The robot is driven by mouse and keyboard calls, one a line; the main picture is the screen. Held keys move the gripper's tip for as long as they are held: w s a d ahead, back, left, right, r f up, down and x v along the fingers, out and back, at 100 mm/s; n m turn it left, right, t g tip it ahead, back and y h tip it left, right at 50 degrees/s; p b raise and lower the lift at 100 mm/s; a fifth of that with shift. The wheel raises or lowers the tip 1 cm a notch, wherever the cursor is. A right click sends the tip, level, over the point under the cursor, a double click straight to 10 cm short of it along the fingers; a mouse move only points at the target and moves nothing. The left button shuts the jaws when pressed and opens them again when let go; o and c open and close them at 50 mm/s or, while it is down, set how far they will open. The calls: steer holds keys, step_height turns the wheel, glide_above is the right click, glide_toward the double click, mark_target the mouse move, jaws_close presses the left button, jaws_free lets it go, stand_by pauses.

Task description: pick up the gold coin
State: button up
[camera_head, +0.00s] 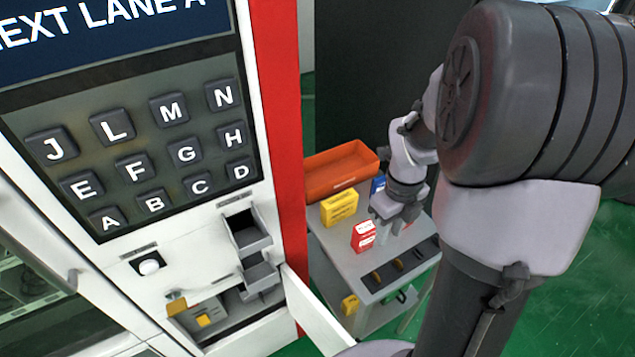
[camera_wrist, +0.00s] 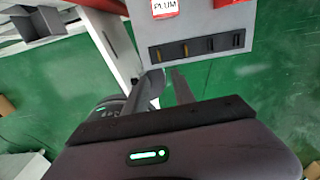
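A slotted dark holder (camera_wrist: 223,43) lies along the edge of the grey cart top. Two small gold pieces, which look like coins on edge, stand in its slots: one gold coin (camera_wrist: 158,54) and another gold coin (camera_wrist: 184,49) to its right. The other slots look dark. In the head view a gold coin (camera_head: 376,276) shows as a small speck in the holder. My gripper (camera_wrist: 166,86) is open and empty, its fingers apart with green floor between them. In the head view my gripper (camera_head: 396,224) is over the cart, beside the red box.
A red box (camera_head: 363,236), labelled PLUM in the wrist view, stands close to my gripper. A yellow box (camera_head: 339,207), a blue box (camera_head: 378,184) and an orange bin (camera_head: 341,171) are behind it. The vending machine (camera_head: 281,90) and its open door (camera_head: 315,313) are at left.

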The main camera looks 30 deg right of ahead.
steer(key=b, duration=0.5)
glide_above(377, 275)
step_height(377, 275, down, 12)
steer(key=shift+s, duration=0.1)
step_height(377, 275, down, 6)
steer(key=b, duration=0.2)
steer(key=shift+r+b, duration=0.1)
steer(key=shift+b, duration=0.3)
steer(key=shift+r, duration=0.15)
jaws_close()
